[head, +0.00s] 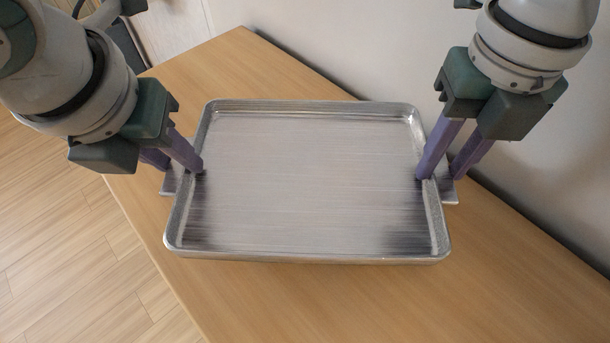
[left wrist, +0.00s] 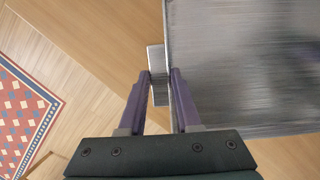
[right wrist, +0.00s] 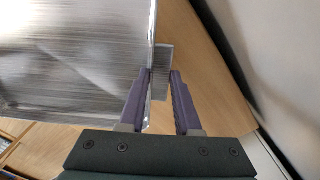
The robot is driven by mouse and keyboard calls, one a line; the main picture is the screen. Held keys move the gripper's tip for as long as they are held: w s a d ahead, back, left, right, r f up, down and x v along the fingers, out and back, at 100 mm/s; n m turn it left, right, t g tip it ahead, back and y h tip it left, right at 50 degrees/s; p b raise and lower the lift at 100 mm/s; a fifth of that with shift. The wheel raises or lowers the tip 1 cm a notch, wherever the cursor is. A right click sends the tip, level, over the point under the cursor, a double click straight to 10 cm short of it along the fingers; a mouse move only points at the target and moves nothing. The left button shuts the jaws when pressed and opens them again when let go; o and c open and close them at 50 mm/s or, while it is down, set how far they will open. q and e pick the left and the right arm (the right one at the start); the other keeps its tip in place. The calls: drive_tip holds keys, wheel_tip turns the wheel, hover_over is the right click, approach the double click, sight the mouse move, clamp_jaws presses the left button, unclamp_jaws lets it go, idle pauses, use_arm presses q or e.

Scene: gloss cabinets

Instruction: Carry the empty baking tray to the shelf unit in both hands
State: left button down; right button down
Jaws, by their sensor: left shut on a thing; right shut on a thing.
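The baking tray (head: 310,180) is a shallow silver metal pan with a raised rim, empty and roughly level over the wooden table. I cannot tell whether its base touches the tabletop. My left gripper (head: 183,170) is shut on the tray's left side; in the left wrist view its fingers (left wrist: 162,78) straddle the small flat handle tab there. My right gripper (head: 440,176) is shut on the right side; in the right wrist view its fingers (right wrist: 160,76) straddle the other tab. I cannot make out the shelf unit in any view.
The wooden table (head: 240,60) extends around the tray, with its edge at left. A pale wall (head: 330,45) runs along the back and right, near my right arm. Open wood floor (head: 60,230) lies left. A patterned rug (left wrist: 25,115) shows in the left wrist view.

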sight(188, 187)
use_arm(q)
drive_tip(key=shift+s+d, duration=0.1)
drive_tip(key=shift+s, duration=0.15)
use_arm(e)
drive_tip(key=shift+s+d, duration=0.1)
drive_tip(key=shift+s, duration=0.1)
use_arm(q)
drive_tip(key=shift+f, duration=0.15)
use_arm(e)
drive_tip(key=shift+f, duration=0.15)
